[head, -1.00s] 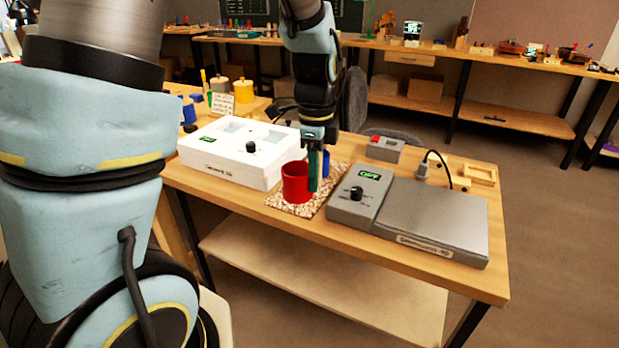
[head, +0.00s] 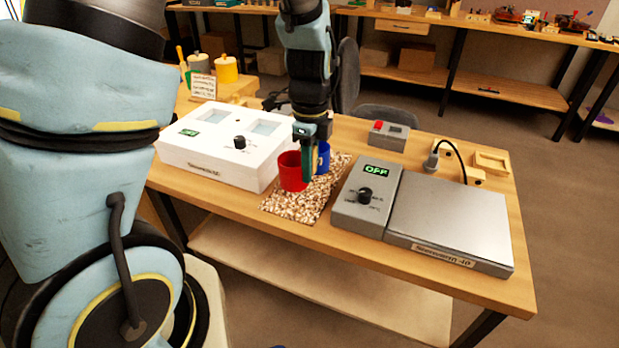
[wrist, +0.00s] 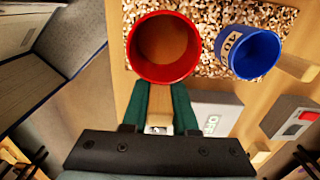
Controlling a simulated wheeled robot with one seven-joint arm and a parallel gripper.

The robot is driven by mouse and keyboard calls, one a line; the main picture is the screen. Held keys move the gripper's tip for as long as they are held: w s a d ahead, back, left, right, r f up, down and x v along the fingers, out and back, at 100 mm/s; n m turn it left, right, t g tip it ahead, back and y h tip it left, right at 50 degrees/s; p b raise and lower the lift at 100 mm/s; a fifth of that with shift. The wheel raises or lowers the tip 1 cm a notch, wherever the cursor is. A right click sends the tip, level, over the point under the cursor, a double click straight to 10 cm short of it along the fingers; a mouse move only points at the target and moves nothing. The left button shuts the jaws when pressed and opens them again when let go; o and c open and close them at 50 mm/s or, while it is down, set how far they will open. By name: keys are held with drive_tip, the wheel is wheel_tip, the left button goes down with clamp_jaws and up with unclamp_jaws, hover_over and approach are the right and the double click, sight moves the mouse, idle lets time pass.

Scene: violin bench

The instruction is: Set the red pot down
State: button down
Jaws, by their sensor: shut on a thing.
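The red pot (head: 290,172) is upright at the left part of the speckled mat (head: 308,207). It also shows from above in the wrist view (wrist: 193,50), open and with a brownish inside. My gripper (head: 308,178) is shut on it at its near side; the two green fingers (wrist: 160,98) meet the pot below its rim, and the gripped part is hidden. I cannot tell whether its base touches the mat or hangs slightly above.
A white two-well box (head: 215,165) is close on the left. A grey plate device (head: 452,220) with a knob and an OFF display is on the right. A grey box with a red switch (head: 388,135) lies behind. The mat's front part is bare.

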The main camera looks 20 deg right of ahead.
drive_tip(key=shift+f, duration=2.05)
drive_tip(key=shift+f, duration=0.15)
drive_tip(key=c, duration=0.7)
unclamp_jaws()
wheel_tip(320, 180, up, 12)
drive_tip(key=shift+r+b, duration=0.2)
drive_tip(key=shift+b, duration=0.1)
